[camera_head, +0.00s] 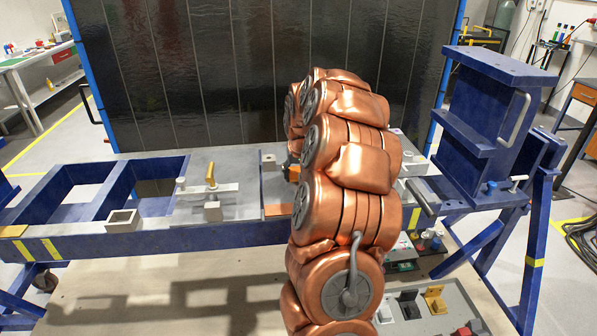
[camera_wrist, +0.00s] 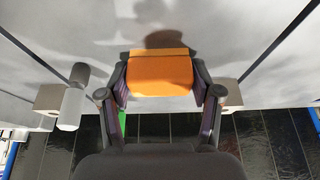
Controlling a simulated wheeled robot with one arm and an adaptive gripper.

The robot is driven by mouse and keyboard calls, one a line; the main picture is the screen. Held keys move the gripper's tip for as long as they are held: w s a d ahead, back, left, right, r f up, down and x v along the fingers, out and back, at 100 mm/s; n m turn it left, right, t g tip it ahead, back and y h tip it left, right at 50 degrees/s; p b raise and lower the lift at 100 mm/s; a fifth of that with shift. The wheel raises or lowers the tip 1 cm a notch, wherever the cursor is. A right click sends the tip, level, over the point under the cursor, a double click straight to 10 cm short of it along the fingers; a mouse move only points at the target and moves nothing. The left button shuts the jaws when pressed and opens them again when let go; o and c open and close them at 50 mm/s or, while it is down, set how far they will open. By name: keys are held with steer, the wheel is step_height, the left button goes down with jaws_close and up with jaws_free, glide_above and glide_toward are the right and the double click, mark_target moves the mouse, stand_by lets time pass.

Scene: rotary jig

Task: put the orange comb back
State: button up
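The orange comb (camera_wrist: 160,74) sits between the fingertips of my gripper (camera_wrist: 160,82) in the wrist view, with both fingers against its sides. It looks like an orange block with a dark edge along its top; its teeth cannot be made out. A grey surface lies beyond it, with a dark shadow on it; whether the comb touches that surface cannot be told. In the head view, a small orange patch (camera_head: 293,172) shows at the left edge of my copper arm, over the jig table; my arm hides the rest and the gripper.
The blue jig frame (camera_head: 150,240) carries a grey top with a yellow-handled clamp (camera_head: 211,175) and a square socket (camera_head: 122,220). A grey tray (camera_head: 457,297) at lower right holds a yellow piece (camera_head: 434,299) and a black piece (camera_head: 408,305). A blue end stand (camera_head: 490,110) rises at right.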

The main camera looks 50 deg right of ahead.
steer(key=o, duration=0.4)
steer(key=shift+c, duration=0.2)
steer(key=shift+r, duration=0.2)
steer(key=b+v, duration=0.4)
steer(key=v, duration=0.8)
steer(key=s+a+f+n+g+y, duration=0.1)
steer(key=s+a+n, duration=0.1)
steer(key=a, duration=0.7)
steer(key=s+a+f+n+y, duration=0.1)
steer(key=s+a+f, duration=0.1)
steer(key=a, duration=0.7)
steer(key=s+a+f+n+g+y, duration=0.1)
steer(key=s+a+n, duration=0.15)
steer(key=a, duration=0.65)
steer(key=s+a+f+g, duration=0.1)
steer(key=s+a+f, duration=0.1)
steer(key=s+a, duration=0.2)
steer(key=s+a+f+n+g, duration=0.1)
steer(key=s+a+f, duration=0.2)
steer(key=s, duration=0.7)
steer(key=s+a+f+n+g, duration=0.1)
steer(key=s+a+f, duration=0.2)
steer(key=s+a, duration=0.2)
steer(key=shift+s+a+f, duration=0.15)
steer(key=shift+s+f, duration=0.05)
steer(key=shift+s, duration=0.85)
